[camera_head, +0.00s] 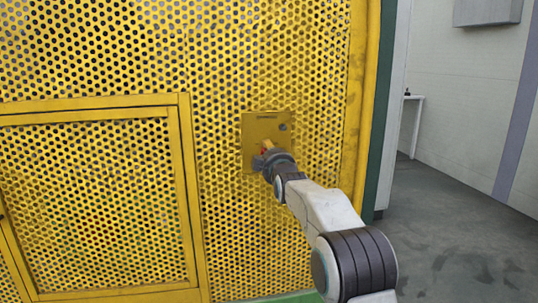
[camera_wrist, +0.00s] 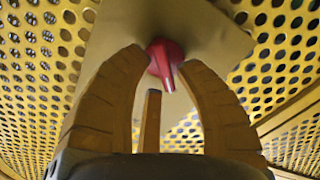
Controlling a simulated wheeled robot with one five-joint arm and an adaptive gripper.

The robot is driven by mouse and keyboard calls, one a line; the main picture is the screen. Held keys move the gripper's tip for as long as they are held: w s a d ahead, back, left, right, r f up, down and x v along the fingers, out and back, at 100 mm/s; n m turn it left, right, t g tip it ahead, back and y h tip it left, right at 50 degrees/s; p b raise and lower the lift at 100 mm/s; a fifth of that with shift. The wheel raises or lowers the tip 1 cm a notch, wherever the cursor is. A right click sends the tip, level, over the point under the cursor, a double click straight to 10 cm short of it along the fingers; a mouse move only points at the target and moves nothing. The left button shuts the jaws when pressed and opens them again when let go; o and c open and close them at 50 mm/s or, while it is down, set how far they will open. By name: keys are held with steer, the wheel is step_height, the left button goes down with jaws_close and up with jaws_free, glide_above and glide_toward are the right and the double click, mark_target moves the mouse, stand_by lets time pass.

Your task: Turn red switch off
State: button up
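The red switch (camera_wrist: 164,60) is a small rotary knob with a pointed handle on a yellow plate (camera_wrist: 215,30). In the head view the plate (camera_head: 281,126) is fixed to the perforated panel, and only a bit of red shows behind my arm. My gripper (camera_wrist: 163,62) reaches to the plate, with a finger on either side of the switch and a third, shorter finger below it. The fingers are spread apart. The left fingertip is very close to the knob; I cannot tell whether it touches. In the head view my gripper (camera_head: 266,152) hides most of the switch.
A yellow perforated panel (camera_head: 225,60) fills the left and middle. A framed mesh door (camera_head: 100,200) is at the lower left. A yellow post (camera_head: 362,90) bounds the panel on the right. Beyond it are open grey floor (camera_head: 460,240) and a small white table (camera_head: 417,98).

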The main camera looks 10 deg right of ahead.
steer(key=shift+o, duration=1.1)
steer(key=shift+f, duration=0.1)
steer(key=shift+s, duration=0.1)
steer(key=s, duration=1.1)
steer(key=shift+s, duration=0.4)
steer(key=s+r+m+g+p, duration=0.3)
steer(key=s+r+g+p, duration=0.1)
steer(key=s+p, duration=0.8)
steer(key=s+r+m+g+p, duration=0.3)
steer(key=s+r+g+p, duration=0.2)
steer(key=s+p, duration=0.7)
steer(key=s+r+m+g+p, duration=0.3)
steer(key=s+r+g+p, duration=0.2)
steer(key=s+p, duration=0.8)
steer(key=s, duration=0.5)
steer(key=shift+d+r+g, duration=0.2)
steer(key=shift+g, duration=0.1)
